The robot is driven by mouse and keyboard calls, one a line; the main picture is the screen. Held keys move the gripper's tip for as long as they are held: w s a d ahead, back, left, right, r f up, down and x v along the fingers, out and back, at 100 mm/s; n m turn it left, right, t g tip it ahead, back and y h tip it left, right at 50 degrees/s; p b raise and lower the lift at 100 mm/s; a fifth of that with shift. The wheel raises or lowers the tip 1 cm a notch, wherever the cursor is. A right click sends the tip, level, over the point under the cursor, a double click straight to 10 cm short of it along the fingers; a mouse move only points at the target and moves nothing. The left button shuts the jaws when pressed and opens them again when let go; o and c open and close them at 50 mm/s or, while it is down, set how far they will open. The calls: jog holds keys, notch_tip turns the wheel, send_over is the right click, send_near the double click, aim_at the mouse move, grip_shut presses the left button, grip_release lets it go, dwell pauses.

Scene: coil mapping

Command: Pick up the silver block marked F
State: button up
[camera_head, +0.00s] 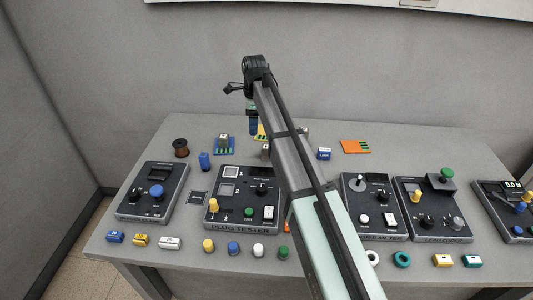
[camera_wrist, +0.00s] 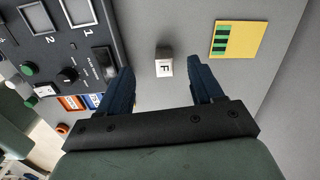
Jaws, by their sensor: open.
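The silver block marked F (camera_wrist: 164,62) stands on the grey table in the wrist view, with a dark F on its light near face. My gripper (camera_wrist: 163,78) is open, its two blue fingers apart on the left and right, with the block seen in the gap between them. The fingers do not touch it. In the head view my gripper (camera_head: 253,124) hangs over the back middle of the table, and a small greyish block (camera_head: 265,152) shows beside my arm, its mark too small to read.
The plug tester panel (camera_head: 222,217) lies in front of the gripper, and its edge is near the left finger. A yellow card with green stripes (camera_wrist: 232,39) lies to the block's right. A brown spool (camera_head: 181,148), blue cylinder (camera_head: 205,161) and orange card (camera_head: 355,146) are also on the table.

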jog(key=m, duration=0.1)
send_over(267, 146)
notch_tip(267, 146, down, 9)
jog(key=shift+d+r, duration=0.15)
jog(key=shift+r, duration=0.05)
jog(key=shift+s+f, duration=0.15)
jog(key=shift+f, duration=2.5)
jog(key=c, duration=1.2)
